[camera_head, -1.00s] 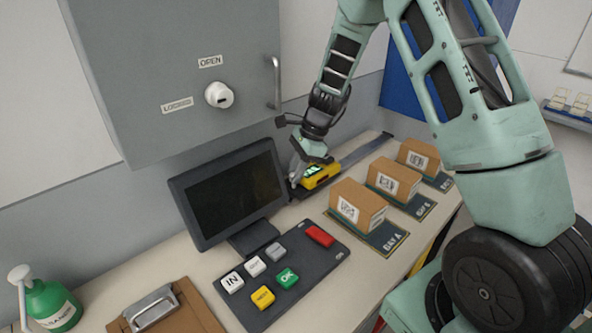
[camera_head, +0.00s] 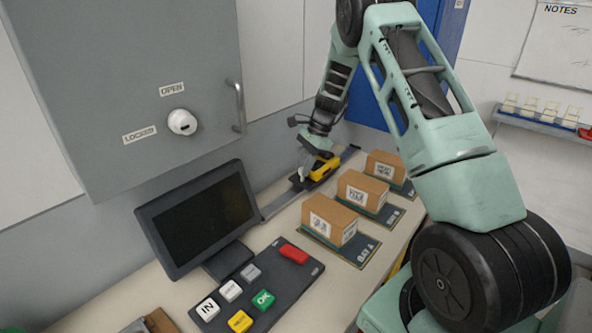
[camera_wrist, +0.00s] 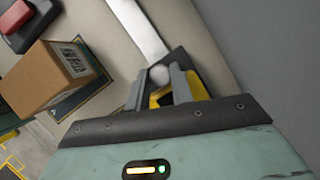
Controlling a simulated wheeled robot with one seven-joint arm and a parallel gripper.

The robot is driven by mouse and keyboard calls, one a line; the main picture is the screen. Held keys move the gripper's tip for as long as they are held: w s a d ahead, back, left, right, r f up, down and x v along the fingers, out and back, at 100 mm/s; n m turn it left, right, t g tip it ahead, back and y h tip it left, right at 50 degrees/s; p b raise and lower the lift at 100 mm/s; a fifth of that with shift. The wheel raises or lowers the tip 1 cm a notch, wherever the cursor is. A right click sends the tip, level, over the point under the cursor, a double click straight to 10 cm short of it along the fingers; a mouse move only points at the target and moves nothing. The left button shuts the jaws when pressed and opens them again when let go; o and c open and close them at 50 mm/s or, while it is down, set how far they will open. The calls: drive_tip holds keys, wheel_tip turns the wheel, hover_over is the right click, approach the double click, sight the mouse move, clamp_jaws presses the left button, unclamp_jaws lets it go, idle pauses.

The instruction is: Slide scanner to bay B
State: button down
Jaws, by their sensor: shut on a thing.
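In the wrist view my gripper's two fingers (camera_wrist: 162,88) close around a pale round knob (camera_wrist: 160,74), with the scanner's yellow body (camera_wrist: 190,82) partly hidden beneath. Brown boxes stand on dark mats in front of the rail: at bay A (camera_head: 330,218), at the middle bay (camera_head: 362,190) and at the far bay (camera_head: 384,165). The scanner is about level with the middle box, on its wall side.
A monitor (camera_head: 200,220) and a key panel (camera_head: 255,287) with a red key (camera_head: 293,253) stand at the near end. A grey cabinet (camera_head: 130,80) hangs above the bench at left. The rail behind the scanner, toward the monitor, is clear.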

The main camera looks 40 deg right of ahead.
sight(323, 166)
drive_tip(key=shift+d, duration=0.15)
drive_tip(key=c, duration=1.5)
unclamp_jaws()
drive_tip(key=b+v, duration=0.4)
drive_tip(key=v, duration=1.3)
drive_tip(key=shift+w+r, duration=0.1)
drive_tip(key=shift+r, duration=0.15)
